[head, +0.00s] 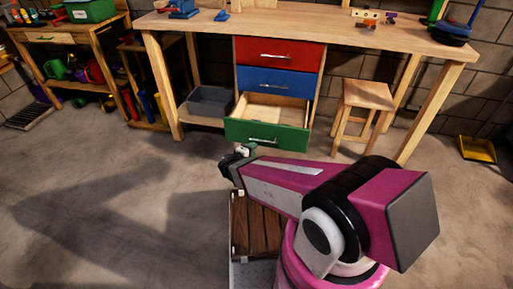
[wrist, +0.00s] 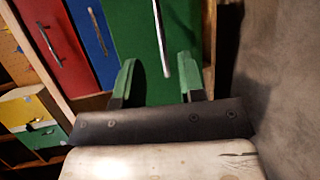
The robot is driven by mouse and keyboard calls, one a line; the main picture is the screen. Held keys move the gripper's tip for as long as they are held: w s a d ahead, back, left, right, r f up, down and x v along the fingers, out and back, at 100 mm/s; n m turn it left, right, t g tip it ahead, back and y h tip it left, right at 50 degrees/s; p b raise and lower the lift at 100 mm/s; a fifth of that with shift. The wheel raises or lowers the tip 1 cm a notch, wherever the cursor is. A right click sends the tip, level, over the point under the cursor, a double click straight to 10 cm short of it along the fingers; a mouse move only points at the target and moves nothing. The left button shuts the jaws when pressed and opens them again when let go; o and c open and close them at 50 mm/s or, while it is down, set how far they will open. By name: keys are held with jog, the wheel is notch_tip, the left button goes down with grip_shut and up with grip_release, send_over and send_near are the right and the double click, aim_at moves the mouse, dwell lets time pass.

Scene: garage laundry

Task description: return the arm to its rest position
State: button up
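My arm (head: 290,185), pink and black, is bent forward over my base toward the workbench. My gripper (head: 237,155) is at its far end, in front of the pulled-out green drawer (head: 265,136); in the head view its fingers are small and hard to make out. In the wrist view my gripper (wrist: 157,75) shows two green fingers set apart with nothing held between them. The green drawer front (wrist: 143,40) and its pale handle (wrist: 161,38) are beyond the fingers. The fingers look apart from the handle.
The workbench (head: 330,27) has a red drawer (head: 278,54) and a blue drawer (head: 276,82), both shut, above the green one. A wooden stool (head: 363,98) stands at the right and a grey bin (head: 209,101) at the left. Open concrete floor (head: 110,200) lies left.

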jog(key=shift+s+a+r, duration=0.1)
jog(key=shift+s+a, duration=0.2)
dwell(0.4)
jog(key=s+d+r+m+g+y, duration=0.1)
jog(key=d+r+m+g, duration=0.15)
jog(key=d+g, duration=0.3)
jog(key=s+d+r+m+g, duration=0.1)
jog(key=s+d+m+g, duration=0.1)
jog(key=d+m+g, duration=0.35)
jog(key=s+d+r+m+g+y, duration=0.1)
jog(key=s+d+r+m+y, duration=0.1)
jog(key=r+y, duration=0.5)
jog(key=shift+d+m+y, duration=0.3)
jog(key=shift+d+y, duration=0.55)
jog(key=shift+y, duration=0.35)
